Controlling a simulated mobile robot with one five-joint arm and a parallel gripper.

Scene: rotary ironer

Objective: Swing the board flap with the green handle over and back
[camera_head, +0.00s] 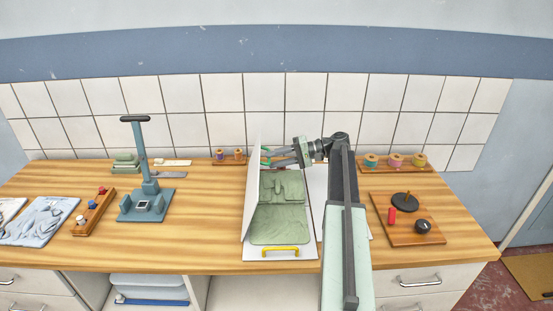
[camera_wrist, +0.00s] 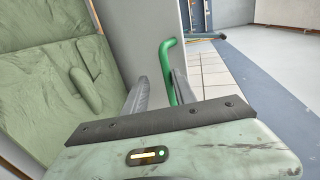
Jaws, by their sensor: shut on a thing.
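The white board flap (camera_head: 252,190) stands close to upright on the left side of the green-padded board (camera_head: 308,240). In the wrist view the flap (camera_wrist: 138,40) is a pale panel beside the green pad. The green handle (camera_wrist: 168,62) sticks out from the flap's edge and is only a small bit of green in the head view. My gripper (camera_head: 272,158) reaches to the flap's far part from the right. In the wrist view my gripper (camera_wrist: 160,88) has its fingers on either side of the handle and is shut on it. The handle's lower part is partly hidden by the fingers.
A yellow handle (camera_head: 281,252) is on the board's front edge. A blue press stand (camera_head: 147,195) stands to the left, and a wooden tray (camera_head: 408,225) with a red spool lies to the right. Thread spools (camera_head: 395,161) stand at the back. Bare wood lies left of the flap.

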